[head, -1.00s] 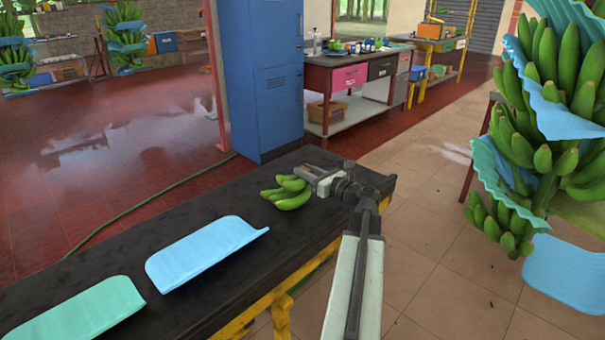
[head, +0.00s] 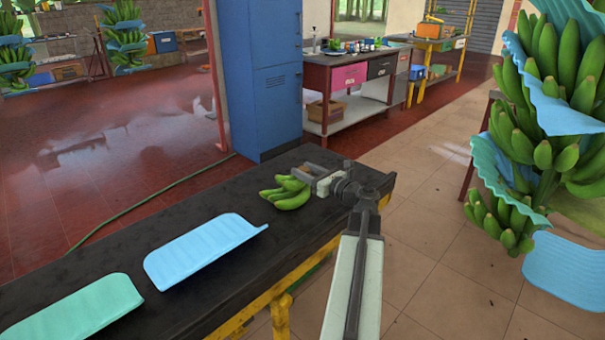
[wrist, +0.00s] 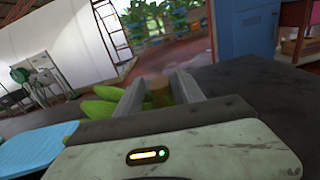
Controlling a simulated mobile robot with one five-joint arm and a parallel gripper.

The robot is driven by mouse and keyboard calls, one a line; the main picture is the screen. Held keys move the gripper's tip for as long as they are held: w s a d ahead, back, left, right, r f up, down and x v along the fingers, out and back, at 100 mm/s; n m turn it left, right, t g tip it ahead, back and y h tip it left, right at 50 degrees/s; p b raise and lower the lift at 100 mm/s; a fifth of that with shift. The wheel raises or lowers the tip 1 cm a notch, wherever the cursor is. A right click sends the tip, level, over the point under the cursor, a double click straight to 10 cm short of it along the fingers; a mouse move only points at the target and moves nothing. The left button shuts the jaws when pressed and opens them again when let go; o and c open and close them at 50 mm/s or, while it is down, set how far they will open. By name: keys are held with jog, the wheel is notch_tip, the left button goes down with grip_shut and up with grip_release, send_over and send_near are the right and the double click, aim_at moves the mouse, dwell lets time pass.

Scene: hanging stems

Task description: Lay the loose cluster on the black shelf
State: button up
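The loose cluster (head: 287,194) is a small bunch of green bananas. It lies on the black shelf (head: 215,284), near its far right end. My gripper (head: 313,175) is at the cluster's right, at its crown end. In the wrist view my gripper's two fingers (wrist: 159,88) stand apart, one on each side of the brown crown (wrist: 160,93). The fingers look open, with the crown between them. The green fruit (wrist: 103,104) shows beyond and left of the left finger, which hides part of it.
A blue tray (head: 203,252) and a green tray (head: 78,312) lie on the shelf left of the cluster. A blue locker (head: 262,80) stands behind. A hanging banana stem (head: 530,150) with blue sheets is at the right. Bare shelf surrounds the cluster.

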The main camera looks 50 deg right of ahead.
jog(key=shift+f, duration=0.1)
jog(key=shift+s, duration=0.1)
jog(key=s, duration=0.7)
jog(key=shift+s+a, duration=0.3)
